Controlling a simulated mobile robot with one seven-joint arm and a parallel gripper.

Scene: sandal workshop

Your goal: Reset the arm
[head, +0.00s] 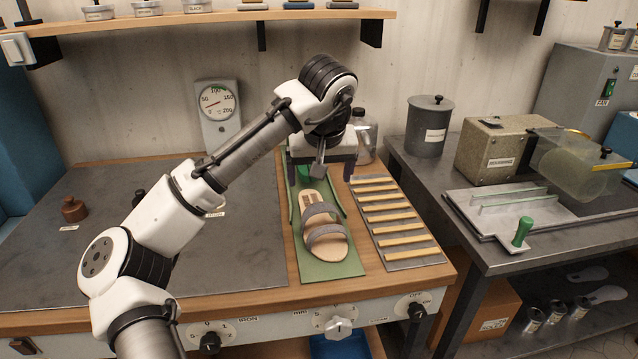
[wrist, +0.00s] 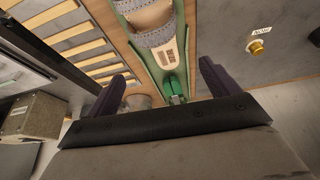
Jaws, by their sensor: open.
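My arm reaches from the lower left over the bench, and my gripper (head: 320,172) hangs above the rear end of a green sandal bed. Its two dark purple fingers are spread apart with nothing between them; they also show in the wrist view (wrist: 162,86). A sandal with grey straps and a tan sole (head: 322,225) lies on the green bed (head: 334,270), just in front of my gripper. In the wrist view the sandal (wrist: 155,28) is at the top, beyond the fingers, with a green part (wrist: 175,86) behind its heel. My gripper partly hides the bed's rear end.
A rack of wooden strips (head: 393,219) lies right of the sandal. A clear bottle (head: 366,140) stands just behind my gripper. A gauge (head: 218,115) stands at the back left, under a shelf (head: 210,18). The dark mat (head: 245,250) on the left is mostly bare.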

